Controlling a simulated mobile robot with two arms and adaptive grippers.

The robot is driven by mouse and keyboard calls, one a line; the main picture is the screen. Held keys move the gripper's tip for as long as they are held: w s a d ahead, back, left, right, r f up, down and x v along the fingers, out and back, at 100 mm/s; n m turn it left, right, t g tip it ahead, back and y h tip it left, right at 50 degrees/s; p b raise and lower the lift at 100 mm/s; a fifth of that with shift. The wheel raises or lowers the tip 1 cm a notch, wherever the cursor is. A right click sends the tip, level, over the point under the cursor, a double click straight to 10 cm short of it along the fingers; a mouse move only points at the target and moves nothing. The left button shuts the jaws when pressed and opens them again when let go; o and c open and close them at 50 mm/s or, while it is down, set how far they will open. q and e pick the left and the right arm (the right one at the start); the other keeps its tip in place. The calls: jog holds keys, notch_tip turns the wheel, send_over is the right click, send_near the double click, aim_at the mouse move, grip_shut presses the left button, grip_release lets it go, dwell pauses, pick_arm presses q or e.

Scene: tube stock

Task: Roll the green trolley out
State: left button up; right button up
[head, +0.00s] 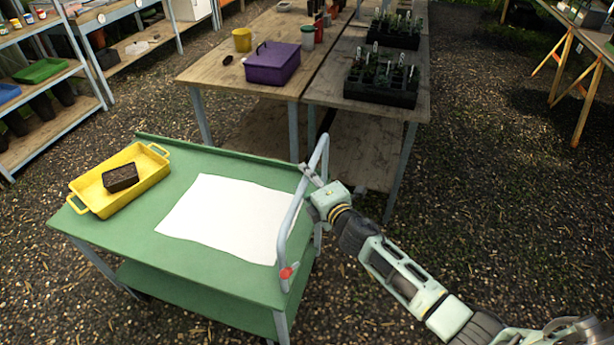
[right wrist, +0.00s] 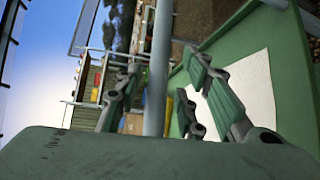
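The green trolley (head: 150,230) stands on the gravel, with a lower shelf (head: 195,300) and a grey tubular handle (head: 302,212) at its right end. My right gripper (head: 309,178) is at the upper part of this handle. In the right wrist view the handle bar (right wrist: 158,70) runs between the two fingers of the right gripper (right wrist: 163,75). The fingers stand apart, with a visible gap to the bar, so the gripper looks open around it. My left gripper is in neither view.
On the trolley lie a yellow tray (head: 150,178) with a dark block (head: 120,177), and a white sheet (head: 228,215). A wooden table (head: 225,75) with a purple box (head: 272,64) stands close behind. Shelves (head: 45,78) are at left. Gravel at right (head: 500,200) is clear.

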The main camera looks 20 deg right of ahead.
jog(key=shift+w, duration=0.2)
jog(key=shift+c, duration=0.6)
grip_shut()
